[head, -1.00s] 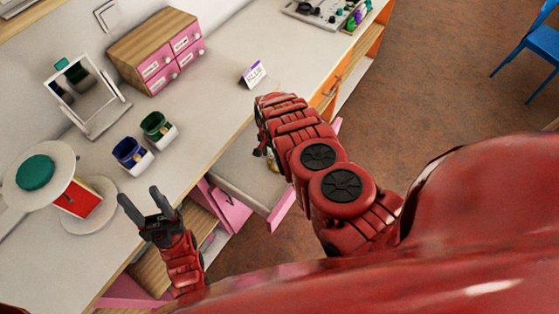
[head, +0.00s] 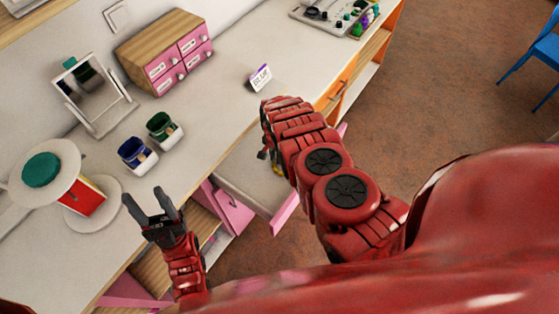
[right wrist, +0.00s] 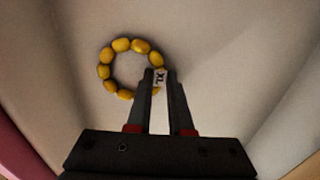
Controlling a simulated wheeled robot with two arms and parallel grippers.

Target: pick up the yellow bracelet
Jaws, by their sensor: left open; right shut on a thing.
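The yellow bracelet (right wrist: 104,72), a ring of round yellow beads, lies on the pale floor of an open drawer in the right wrist view. The fingers hide part of the ring there. In the head view my right arm mostly hides the right gripper above the open drawer (head: 237,181); a bit of yellow shows beside it. My left gripper (head: 153,205) is open and empty near the table's front edge.
On the table stand a mirror (head: 96,100), a box with pink drawers (head: 180,62), a blue cup (head: 137,154), a green cup (head: 164,130), a round stand (head: 66,160) and a small card (head: 260,77). A bead board (head: 325,14) lies at the far end.

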